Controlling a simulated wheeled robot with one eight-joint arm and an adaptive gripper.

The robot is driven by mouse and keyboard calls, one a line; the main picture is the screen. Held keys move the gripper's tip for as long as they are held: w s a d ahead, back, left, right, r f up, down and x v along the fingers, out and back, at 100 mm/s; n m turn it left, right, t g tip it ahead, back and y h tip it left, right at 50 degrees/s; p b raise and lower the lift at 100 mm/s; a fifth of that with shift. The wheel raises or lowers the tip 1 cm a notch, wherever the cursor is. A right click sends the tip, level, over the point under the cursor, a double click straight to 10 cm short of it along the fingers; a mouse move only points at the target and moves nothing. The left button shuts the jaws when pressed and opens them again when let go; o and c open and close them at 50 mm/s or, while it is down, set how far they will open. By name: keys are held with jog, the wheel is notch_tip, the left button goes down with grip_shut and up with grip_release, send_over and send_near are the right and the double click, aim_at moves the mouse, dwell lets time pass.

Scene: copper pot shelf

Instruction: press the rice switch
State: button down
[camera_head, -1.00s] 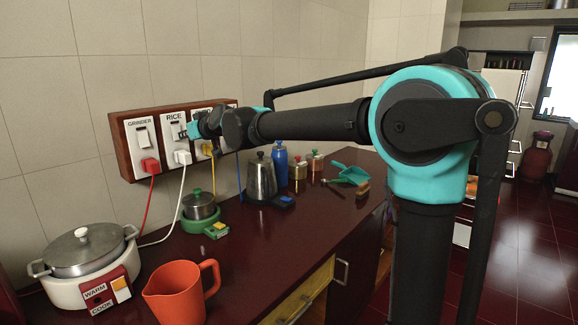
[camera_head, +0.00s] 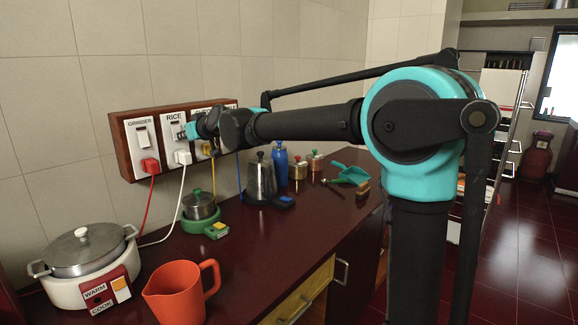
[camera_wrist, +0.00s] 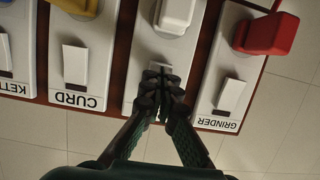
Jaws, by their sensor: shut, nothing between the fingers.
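The RICE switch plate (camera_head: 172,145) is on the wooden wall board, between the GRINDER plate and the CURD plate. A white plug (camera_head: 183,157) with a white cord sits in its lower part. My gripper (camera_head: 186,132) is at the front of the RICE plate, by the switch. In the wrist view my gripper (camera_wrist: 162,77) is shut and empty, its fingertips over the RICE plate (camera_wrist: 137,58). The fingers hide most of the RICE switch and its label, so I cannot see the switch's position or clearly tell whether they touch it.
The GRINDER switch (camera_wrist: 232,95) and the CURD switch (camera_wrist: 75,64) flank my fingers. Below are a rice cooker (camera_head: 85,285), an orange mug (camera_head: 178,295), a small pot (camera_head: 199,207) and a kettle (camera_head: 261,180) on the dark red counter (camera_head: 235,255).

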jog(key=shift+w+a+f, duration=0.1)
jog(key=shift+w+a, duration=0.15)
jog(key=shift+a, duration=0.05)
dwell(0.4)
jog(key=shift+r+v, duration=0.2)
jog(key=shift+v, duration=0.75)
jog(key=shift+r+v, duration=0.25)
jog(key=shift+v, duration=0.7)
jog(key=shift+r+v, duration=0.2)
jog(key=shift+v, duration=0.75)
jog(key=shift+w+a, duration=0.1)
jog(key=shift+w, duration=0.1)
jog(key=s+d+f+m+g+h, duration=0.1)
jog(key=s+d+f+m+h, duration=0.15)
jog(key=d+f, duration=1.05)
jog(key=s+d+f+m+g+h, duration=0.1)
jog(key=s+d+f+m+h, duration=0.15)
jog(key=d+f, duration=1.05)
jog(key=s+d+f+m+g+h, duration=0.1)
jog(key=s+d+f+m+h, duration=0.1)
jog(key=s+d+f, duration=0.6)
jog(key=s+d+f+m+g+h, duration=0.2)
jog(key=s+d+f, duration=0.6)
jog(key=s+d, duration=0.6)
jog(key=shift+d+f+m+h, duration=0.35)
jog(key=shift+d+m+h, duration=0.15)
jog(key=shift+d+h, duration=0.45)
